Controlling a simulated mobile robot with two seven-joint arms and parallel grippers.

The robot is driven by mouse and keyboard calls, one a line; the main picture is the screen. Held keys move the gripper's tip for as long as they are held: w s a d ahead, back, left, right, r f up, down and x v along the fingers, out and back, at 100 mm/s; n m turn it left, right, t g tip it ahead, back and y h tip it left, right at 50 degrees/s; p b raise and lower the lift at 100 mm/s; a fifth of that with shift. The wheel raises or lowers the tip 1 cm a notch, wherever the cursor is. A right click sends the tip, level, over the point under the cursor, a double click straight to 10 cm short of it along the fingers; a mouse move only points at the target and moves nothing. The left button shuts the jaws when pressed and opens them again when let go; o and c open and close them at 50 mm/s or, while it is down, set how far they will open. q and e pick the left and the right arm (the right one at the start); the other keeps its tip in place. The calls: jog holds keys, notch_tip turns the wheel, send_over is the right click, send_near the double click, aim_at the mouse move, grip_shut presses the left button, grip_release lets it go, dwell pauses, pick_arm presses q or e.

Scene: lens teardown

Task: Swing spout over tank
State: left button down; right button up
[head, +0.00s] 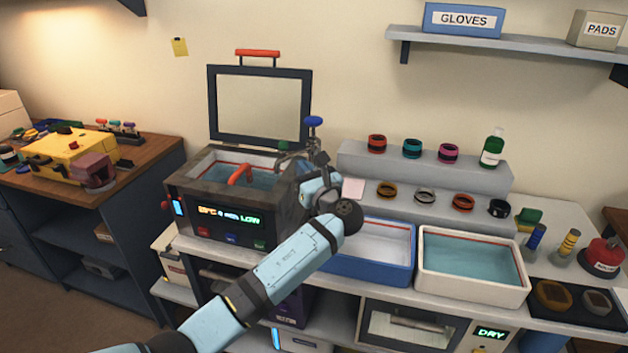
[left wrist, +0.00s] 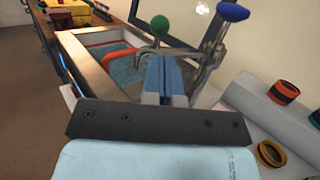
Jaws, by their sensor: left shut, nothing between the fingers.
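The tank (head: 190,187) is a dark box with its framed lid raised, blue water inside and a red-orange handle (head: 240,174) in it. It also shows in the left wrist view (left wrist: 88,72). The metal tap with a blue knob (head: 313,122) stands at its back right corner. Its spout (left wrist: 185,52), with a green ball (left wrist: 160,25), points left, its bent tip appearing near the tank's right side. My left gripper (head: 304,166) is shut and empty beside the spout; its blue fingers (left wrist: 165,76) look close to it, but I cannot tell whether they touch.
A blue-rimmed basin (head: 413,262) and a white water basin (head: 424,272) stand right of the tank. A grey stepped rack (head: 345,160) with several rings is behind them. The raised lid (head: 211,108) stands behind the tank. A wooden bench (head: 150,152) is at left.

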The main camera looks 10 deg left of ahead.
aim_at(286, 149)
pick_arm(q)
jog(key=x, duration=0.6)
pick_arm(e)
jog(key=shift+r, duration=0.1)
